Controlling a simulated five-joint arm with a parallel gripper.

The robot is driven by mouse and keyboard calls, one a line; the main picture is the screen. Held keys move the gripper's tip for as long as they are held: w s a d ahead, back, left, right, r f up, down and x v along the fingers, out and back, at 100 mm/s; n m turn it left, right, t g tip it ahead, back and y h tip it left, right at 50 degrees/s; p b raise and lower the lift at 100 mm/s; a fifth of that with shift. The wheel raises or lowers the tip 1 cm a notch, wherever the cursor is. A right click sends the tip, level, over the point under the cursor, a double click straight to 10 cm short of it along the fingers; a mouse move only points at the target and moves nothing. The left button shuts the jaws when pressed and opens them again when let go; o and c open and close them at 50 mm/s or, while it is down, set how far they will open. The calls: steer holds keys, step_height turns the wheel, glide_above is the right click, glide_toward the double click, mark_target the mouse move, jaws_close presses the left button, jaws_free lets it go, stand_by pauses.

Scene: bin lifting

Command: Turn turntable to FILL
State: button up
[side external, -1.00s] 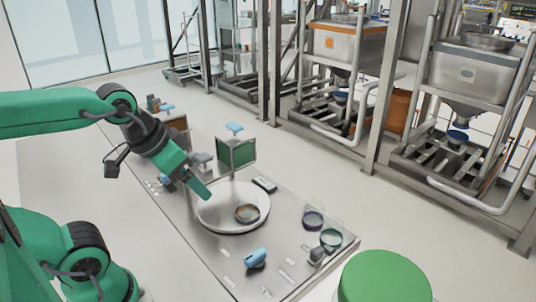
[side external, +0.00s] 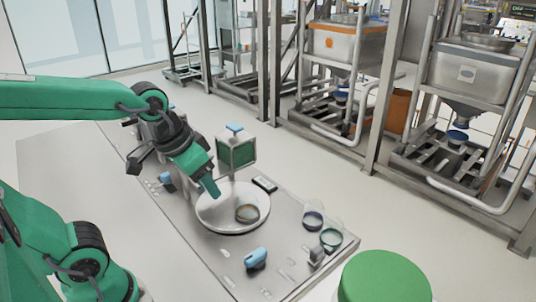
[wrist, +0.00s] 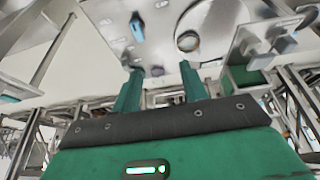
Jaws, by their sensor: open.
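No FILL marking is readable.
A green-sided box with a blue top knob (side external: 236,150) stands just behind the turntable. A blue handle (side external: 255,258) sits at the plate's front, and round clear-covered ports (side external: 313,219) are at the right. A dark flat piece (side external: 265,184) lies right of the disc.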

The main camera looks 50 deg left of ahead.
steer(key=w+d+f+g, duration=0.2)
steer(key=w+d+f, duration=0.1)
steer(key=w+f, duration=0.2)
steer(key=g, duration=0.2)
glide_above(256, 253)
step_height(256, 253, down, 7)
steer(key=shift+f, duration=0.1)
steer(key=shift+f, duration=0.1)
steer(key=shift+f, duration=3.8)
steer(key=shift+c, duration=0.4)
jaws_close()
